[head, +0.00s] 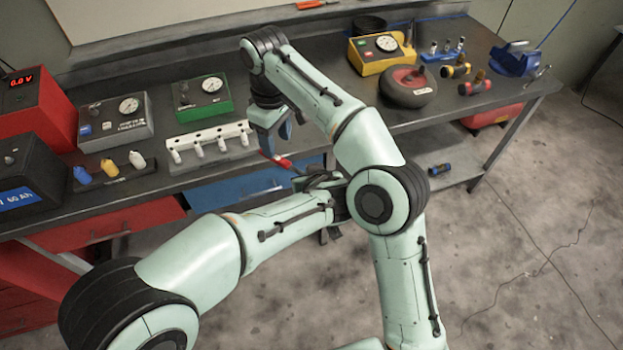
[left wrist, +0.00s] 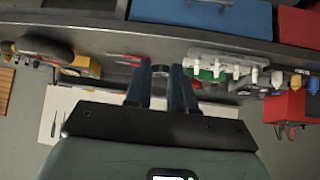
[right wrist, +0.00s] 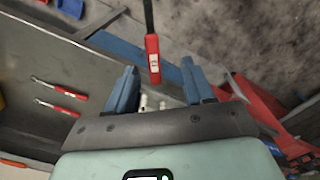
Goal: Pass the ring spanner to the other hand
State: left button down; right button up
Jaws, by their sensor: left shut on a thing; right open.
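The ring spanner (head: 280,161) has a red handle, which points up and left toward my right gripper in the head view. My left gripper (head: 314,180) is shut on the spanner's other end and partly hidden by my right arm. In the left wrist view its fingers (left wrist: 160,88) close on a small dark part. My right gripper (head: 274,145) is open, pointing down by the handle. In the right wrist view the spanner's red handle (right wrist: 152,60) lies between the open fingertips (right wrist: 160,78), with a gap on both sides. Its dark shaft runs out at the top.
The dark workbench (head: 425,135) lies behind the arms. A white rack with pegs (head: 211,142) and a green gauge box (head: 202,97) stand close to my right gripper. Two red-handled tools (right wrist: 68,99) lie on the bench. Open floor (head: 530,230) is at right.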

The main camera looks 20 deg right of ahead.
jog(key=shift+w+d+r, duration=0.1)
jog(key=shift+w+r, duration=0.1)
jog(key=shift+r, duration=0.05)
jog(key=w+d+f+m+t+y, duration=0.1)
jog(key=w+d+f+m, duration=0.15)
jog(key=d+f, duration=0.45)
jog(key=w+d+f+m+t, duration=0.2)
jog(key=d+f+m, duration=0.15)
jog(key=f, duration=0.65)
jog(key=w+d+f+m+t+y, duration=0.1)
jog(key=w+d+f+m, duration=0.2)
jog(key=f, duration=0.6)
jog(key=s+a+f+m+g+y, duration=0.1)
jog(key=s+a+f, duration=0.1)
jog(key=s+f, duration=0.6)
jog(key=s+a+f+m+g, duration=0.1)
jog(key=s+a+f, duration=0.1)
jog(key=s+f, duration=0.6)
jog(key=s+a+f+g, duration=0.1)
jog(key=s+f, duration=0.1)
jog(key=s, duration=0.9)
jog(key=s+a+f+m+g, duration=0.1)
jog(key=s+a+f, duration=0.1)
jog(key=s, duration=0.9)
jog(key=shift+a+f+m+y, duration=0.2)
jog(key=shift+f+m+y, duration=0.15)
jog(key=shift+f, duration=0.35)
